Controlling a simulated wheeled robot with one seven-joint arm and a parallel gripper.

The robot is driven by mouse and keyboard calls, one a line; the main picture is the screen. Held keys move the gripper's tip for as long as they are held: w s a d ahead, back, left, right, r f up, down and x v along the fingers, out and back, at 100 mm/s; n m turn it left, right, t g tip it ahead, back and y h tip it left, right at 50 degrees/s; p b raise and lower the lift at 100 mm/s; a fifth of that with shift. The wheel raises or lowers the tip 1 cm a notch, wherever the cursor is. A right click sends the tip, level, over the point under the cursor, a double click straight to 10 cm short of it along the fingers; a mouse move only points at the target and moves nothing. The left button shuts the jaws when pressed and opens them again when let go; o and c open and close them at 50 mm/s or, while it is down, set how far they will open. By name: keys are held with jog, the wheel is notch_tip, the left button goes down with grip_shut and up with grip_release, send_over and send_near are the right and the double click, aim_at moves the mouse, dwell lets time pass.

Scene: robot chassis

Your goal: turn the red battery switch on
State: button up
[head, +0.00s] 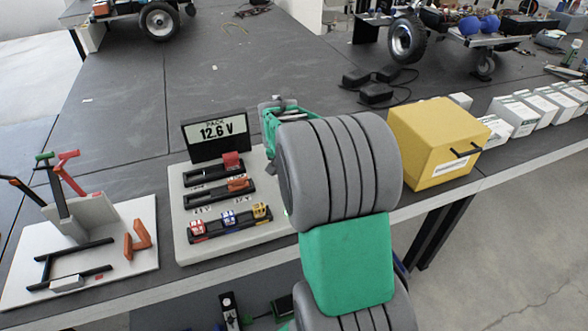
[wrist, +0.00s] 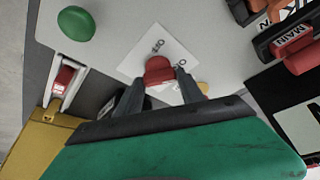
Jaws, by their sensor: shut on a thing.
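The red battery switch shows in the wrist view as a small red knob (wrist: 158,69) on a white square label with dark markings. My gripper (wrist: 165,77) has its two dark fingers on either side of the knob, shut on it. The fingers and the green gripper body hide part of the label and whatever lies below it. In the head view my arm covers the switch, so I cannot see it there. The exact turn position of the knob is hard to tell.
The light panel (head: 180,225) carries a 12.6 V display (head: 215,130) and several sliders and small switches. A green round button (wrist: 76,23) and a red rocker (wrist: 63,80) lie left of the knob in the wrist view. A yellow box (head: 420,150) stands right of my arm.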

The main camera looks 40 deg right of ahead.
jog(key=shift+w+m+g+h, duration=0.1)
jog(key=shift+m+g+h, duration=0.2)
jog(key=shift+m, duration=0.7)
jog(key=o, duration=1.4)
jog(key=shift+c, duration=0.2)
jog(key=v, duration=0.8)
